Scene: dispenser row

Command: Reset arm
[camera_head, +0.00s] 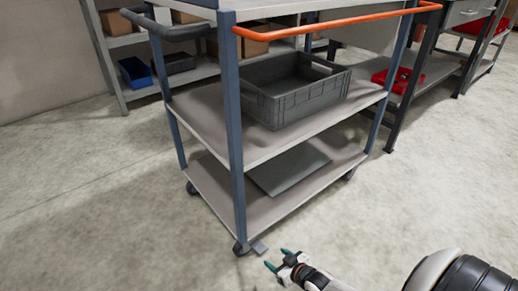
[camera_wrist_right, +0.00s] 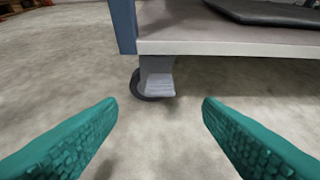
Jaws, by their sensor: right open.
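My right gripper (camera_head: 277,259) is low in the head view, close to the floor in front of the cart's near corner. Its teal fingers are apart with nothing between them, as the right wrist view (camera_wrist_right: 160,125) also shows. The cart (camera_head: 233,120) has blue-grey posts, light shelves and an orange handle bar (camera_head: 335,20). A caster wheel (camera_wrist_right: 150,84) with a grey pedal stands beyond the fingertips and apart from them. My left gripper is not in the head view.
A dark grey crate (camera_head: 290,100) sits on the cart's middle shelf, and a flat grey panel (camera_head: 288,168) lies on its bottom shelf. Behind are shelves with a blue bin (camera_head: 134,72) and a red bin (camera_head: 398,80). The concrete floor (camera_head: 90,200) at left is clear.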

